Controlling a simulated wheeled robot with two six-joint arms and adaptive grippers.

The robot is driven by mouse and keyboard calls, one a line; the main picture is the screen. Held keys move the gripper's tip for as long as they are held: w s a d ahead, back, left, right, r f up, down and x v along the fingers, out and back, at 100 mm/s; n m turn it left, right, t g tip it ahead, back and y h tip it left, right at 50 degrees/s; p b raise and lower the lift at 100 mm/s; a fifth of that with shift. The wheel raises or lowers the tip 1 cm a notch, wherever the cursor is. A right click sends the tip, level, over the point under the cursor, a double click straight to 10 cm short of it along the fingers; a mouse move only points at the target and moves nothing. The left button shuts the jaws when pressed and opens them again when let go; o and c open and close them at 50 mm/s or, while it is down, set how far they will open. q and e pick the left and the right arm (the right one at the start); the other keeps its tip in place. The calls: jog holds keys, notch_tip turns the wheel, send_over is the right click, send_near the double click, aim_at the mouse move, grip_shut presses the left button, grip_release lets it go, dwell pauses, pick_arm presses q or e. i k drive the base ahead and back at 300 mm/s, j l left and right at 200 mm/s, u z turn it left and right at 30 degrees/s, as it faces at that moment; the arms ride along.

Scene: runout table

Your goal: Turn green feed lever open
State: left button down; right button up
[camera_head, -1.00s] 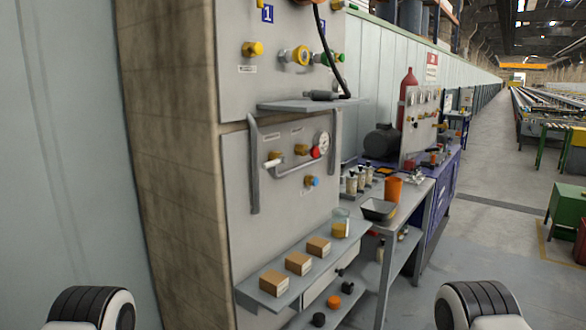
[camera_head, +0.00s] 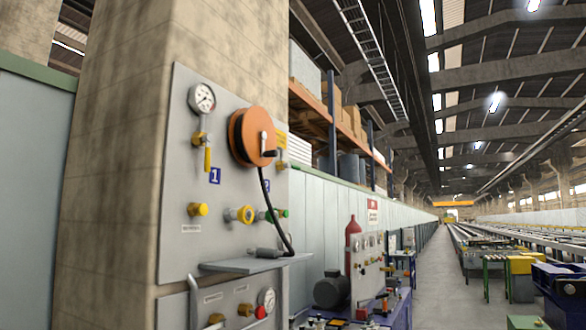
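A grey valve panel (camera_head: 180,240) is fixed to a concrete pillar in the left half of the head view. A small green-handled fitting (camera_head: 283,213) sits at the panel's right edge, beside the blue "2" label, with a black hose passing close to it. It is too small to tell whether it is open or closed. A yellow lever (camera_head: 208,160) hangs straight down under a gauge above the "1" label. Neither of my grippers shows in this view.
An orange hose reel (camera_head: 257,137) stands out from the panel, its black hose falling to a small grey shelf (camera_head: 250,262). A lower panel with a gauge is below. A bench with a motor (camera_head: 332,288) stands behind to the right. An open aisle (camera_head: 432,280) runs into the distance.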

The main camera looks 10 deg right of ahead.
aim_at(287, 164)
jog(key=i+l+u, duration=0.1)
jog(key=l, duration=0.25)
jog(key=i+l, duration=0.2)
jog(key=l, duration=0.2)
jog(key=i+l+u, duration=0.15)
jog(key=l, duration=0.25)
jog(key=i+l, duration=0.1)
jog(key=l, duration=0.25)
jog(key=i+l+u, duration=0.15)
jog(key=l, duration=0.25)
jog(key=i+l, duration=0.1)
jog(key=l, duration=0.35)
jog(key=j+u, duration=0.05)
